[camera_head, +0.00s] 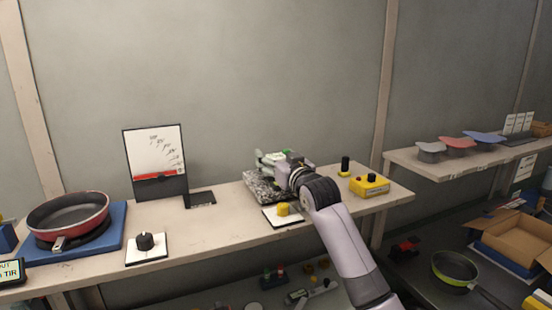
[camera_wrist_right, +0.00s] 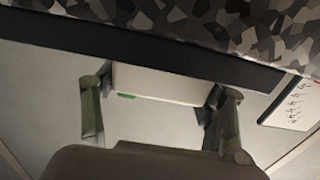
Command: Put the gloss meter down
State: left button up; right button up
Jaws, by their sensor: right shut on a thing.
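My right gripper (camera_head: 275,160) is over the speckled stone slab (camera_head: 254,187) on the table. It is shut on the gloss meter, which is mostly hidden by the gripper and wrist in the head view. In the right wrist view, the gloss meter (camera_wrist_right: 165,83) is a pale block with a small green mark, between the two fingers of my gripper (camera_wrist_right: 160,110). The slab's speckled surface (camera_wrist_right: 220,25) fills the top of that view. I cannot tell whether the meter touches the slab. My left gripper is not in view.
A white card with a yellow knob (camera_head: 283,210) lies in front of the slab. A yellow box (camera_head: 369,187) and black knob stand to its right. A dark pad (camera_head: 200,199), a white chart board (camera_head: 156,155) and a red pan (camera_head: 68,213) are to the left. Bare table lies between them.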

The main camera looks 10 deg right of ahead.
jog(key=o, duration=1.4)
notch_tip(320, 180, down, 2)
jog(key=shift+w+a, duration=0.1)
jog(key=shift+r, duration=0.25)
jog(key=s+b, duration=0.1)
jog(key=s, duration=0.2)
jog(key=s+d+r+b, duration=0.1)
jog(key=s, duration=0.3)
jog(key=s+d+b, duration=0.1)
jog(key=s, duration=0.2)
jog(key=shift+s+d+r, duration=0.15)
jog(key=shift+s+r, duration=0.05)
jog(key=shift+s, duration=0.15)
jog(key=shift+s+d+r, duration=0.1)
jog(key=shift+s, duration=0.45)
